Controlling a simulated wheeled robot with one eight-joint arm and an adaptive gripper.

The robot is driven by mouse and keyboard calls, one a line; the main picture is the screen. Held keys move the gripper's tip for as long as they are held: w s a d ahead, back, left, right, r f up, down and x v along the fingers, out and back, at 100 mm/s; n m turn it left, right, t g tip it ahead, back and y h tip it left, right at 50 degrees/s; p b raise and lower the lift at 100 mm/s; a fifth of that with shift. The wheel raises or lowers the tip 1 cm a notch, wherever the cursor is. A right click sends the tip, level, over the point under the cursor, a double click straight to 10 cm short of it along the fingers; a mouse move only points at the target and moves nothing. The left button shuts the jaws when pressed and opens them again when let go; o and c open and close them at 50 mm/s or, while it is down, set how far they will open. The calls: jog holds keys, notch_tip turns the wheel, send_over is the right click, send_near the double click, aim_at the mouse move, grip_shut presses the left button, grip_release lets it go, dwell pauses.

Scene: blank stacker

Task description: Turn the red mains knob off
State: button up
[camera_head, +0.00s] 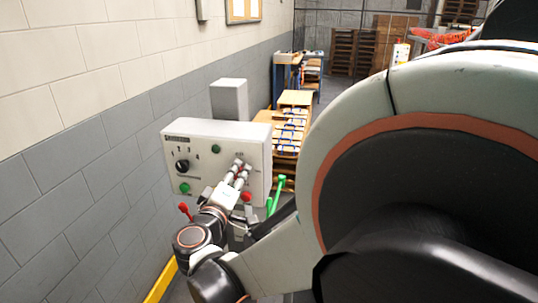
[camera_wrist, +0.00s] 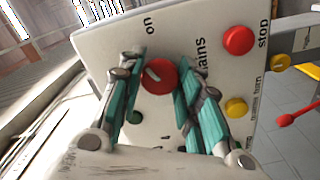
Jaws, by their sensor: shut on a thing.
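The red mains knob (camera_wrist: 159,76) is on the pale control panel, below the word "on" in the wrist view and left of the partly covered "mains" lettering. It has a light mark on its face; I cannot tell its exact setting. My gripper (camera_wrist: 157,68) has its teal-padded fingers on either side of the knob and is shut on it. In the head view my gripper (camera_head: 240,168) reaches the right part of the control panel (camera_head: 207,143), and its fingers mostly hide the knob.
A red stop button (camera_wrist: 238,40) and a yellow button (camera_wrist: 236,107) sit close to the right finger. The panel also bears a black rotary knob (camera_head: 182,166) and green buttons. The block wall runs along the left.

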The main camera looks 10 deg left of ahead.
jog(key=n, duration=0.6)
jog(key=shift+n, duration=0.3)
jog(key=n, duration=0.5)
jog(key=shift+n+b, duration=0.3)
jog(key=shift+n, duration=0.1)
jog(key=o, duration=1.1)
